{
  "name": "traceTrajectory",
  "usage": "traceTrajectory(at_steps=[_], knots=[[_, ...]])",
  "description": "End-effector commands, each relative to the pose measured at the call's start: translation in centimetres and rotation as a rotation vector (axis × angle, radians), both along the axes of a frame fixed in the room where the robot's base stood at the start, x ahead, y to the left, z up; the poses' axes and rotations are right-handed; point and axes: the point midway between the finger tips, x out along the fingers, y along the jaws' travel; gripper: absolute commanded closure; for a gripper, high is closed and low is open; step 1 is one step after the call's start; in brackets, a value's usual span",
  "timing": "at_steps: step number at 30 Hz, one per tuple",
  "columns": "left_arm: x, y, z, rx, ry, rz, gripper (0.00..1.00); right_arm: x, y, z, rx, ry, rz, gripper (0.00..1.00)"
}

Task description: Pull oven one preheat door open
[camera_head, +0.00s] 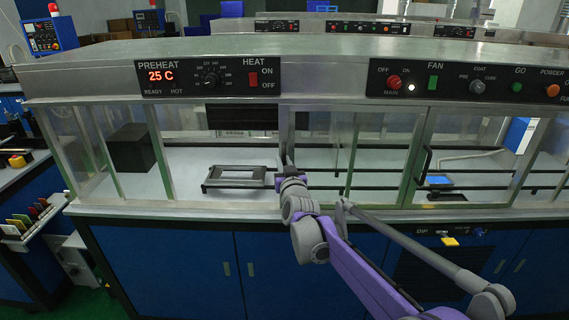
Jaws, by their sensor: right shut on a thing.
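The preheat section of oven one is on the left of the head view, under a black PREHEAT panel (210,77) reading 25 C. Its front is glass in metal frames. The right gripper (289,168) is at the frame edge (284,135) on the right of this section. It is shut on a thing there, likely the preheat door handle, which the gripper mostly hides. I cannot tell whether the preheat door stands slightly open. The left gripper is not in view.
Behind the glass are a low black stand with a pale plate (237,174) and a black box (131,148). Another door with a black handle (424,164) is on the right. Blue cabinets (170,265) fill the space below.

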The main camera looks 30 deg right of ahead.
Motion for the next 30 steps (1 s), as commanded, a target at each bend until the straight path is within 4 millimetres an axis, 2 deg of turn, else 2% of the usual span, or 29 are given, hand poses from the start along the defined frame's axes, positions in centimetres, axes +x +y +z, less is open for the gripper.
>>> traceTrajectory(at_steps=[14, 15, 19, 20, 30], knots=[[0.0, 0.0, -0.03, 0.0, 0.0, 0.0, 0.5, -0.15, -0.16, -0.22, 0.001, 0.004, -0.002, 1.0], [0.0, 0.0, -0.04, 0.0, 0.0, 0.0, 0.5, -0.16, -0.17, -0.22, 0.001, 0.004, -0.002, 0.79], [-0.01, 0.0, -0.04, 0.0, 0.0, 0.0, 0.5, -0.13, -0.14, -0.16, 0.001, 0.003, -0.002, 0.56], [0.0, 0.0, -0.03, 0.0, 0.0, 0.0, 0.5, -0.12, -0.13, -0.15, 0.001, 0.002, -0.002, 0.53], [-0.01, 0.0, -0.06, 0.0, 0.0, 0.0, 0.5, -0.37, 0.05, -0.05, 0.0, 0.001, -0.001, 0.53]])
